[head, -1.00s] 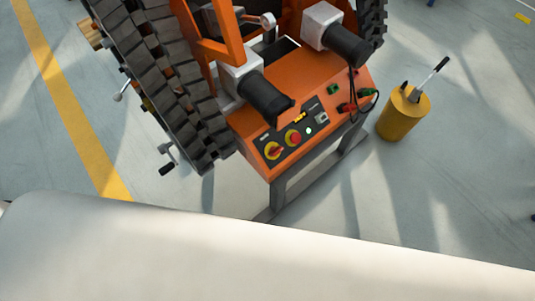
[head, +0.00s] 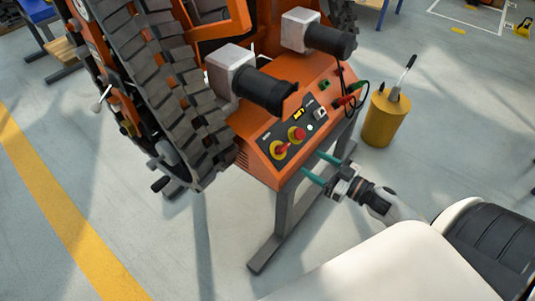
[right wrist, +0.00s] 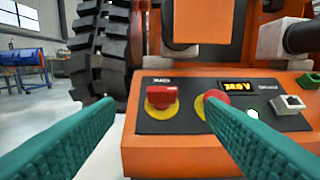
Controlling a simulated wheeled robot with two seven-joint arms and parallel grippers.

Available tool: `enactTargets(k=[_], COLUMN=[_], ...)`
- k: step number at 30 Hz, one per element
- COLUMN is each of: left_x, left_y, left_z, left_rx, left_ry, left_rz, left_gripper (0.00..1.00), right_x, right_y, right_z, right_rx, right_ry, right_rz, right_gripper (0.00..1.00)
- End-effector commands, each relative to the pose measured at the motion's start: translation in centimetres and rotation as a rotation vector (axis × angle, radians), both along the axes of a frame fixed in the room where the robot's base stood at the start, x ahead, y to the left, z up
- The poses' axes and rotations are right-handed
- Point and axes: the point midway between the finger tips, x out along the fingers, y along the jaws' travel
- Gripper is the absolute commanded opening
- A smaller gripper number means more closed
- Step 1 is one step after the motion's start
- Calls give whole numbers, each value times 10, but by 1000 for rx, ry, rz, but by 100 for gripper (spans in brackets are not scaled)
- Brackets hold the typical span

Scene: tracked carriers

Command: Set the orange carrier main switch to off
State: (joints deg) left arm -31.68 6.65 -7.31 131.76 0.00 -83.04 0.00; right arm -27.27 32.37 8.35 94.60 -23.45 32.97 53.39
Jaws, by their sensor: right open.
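The orange carrier (head: 262,172) stands on its tracks with a dark control panel at its front. The main switch (head: 279,149), a red knob on a yellow disc, is at the panel's left; in the right wrist view (right wrist: 161,96) its red grip looks roughly level, and its label is too small to read. My right gripper (head: 317,168) is open and empty, with green fingers, in front of the panel and below it in the head view. In the right wrist view its fingers (right wrist: 160,112) lie either side of the switch, apart from it. My left gripper is not in view.
A red mushroom button (right wrist: 215,98) on yellow sits just right of the switch, partly behind a finger. A lit display (right wrist: 248,87) and a grey socket (right wrist: 288,104) are farther right. A yellow bin (head: 383,120) stands right of the carrier. The floor in front is clear.

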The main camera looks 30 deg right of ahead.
Motion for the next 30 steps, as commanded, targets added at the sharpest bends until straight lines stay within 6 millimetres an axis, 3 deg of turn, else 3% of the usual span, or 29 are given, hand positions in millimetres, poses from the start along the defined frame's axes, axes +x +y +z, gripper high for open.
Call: enactTargets(k=[14,18,30], left_x=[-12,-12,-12], left_y=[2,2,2], left_z=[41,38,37], left_rx=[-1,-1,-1], left_ry=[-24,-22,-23], left_rz=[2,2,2], left_gripper=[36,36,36], right_x=[81,97,106], right_y=[33,39,44], right_z=[0,-1,0], right_rx=[1,1,0], right_ry=[-2,-1,2], right_rz=[-4,-4,-4], right_gripper=[64,64,64])
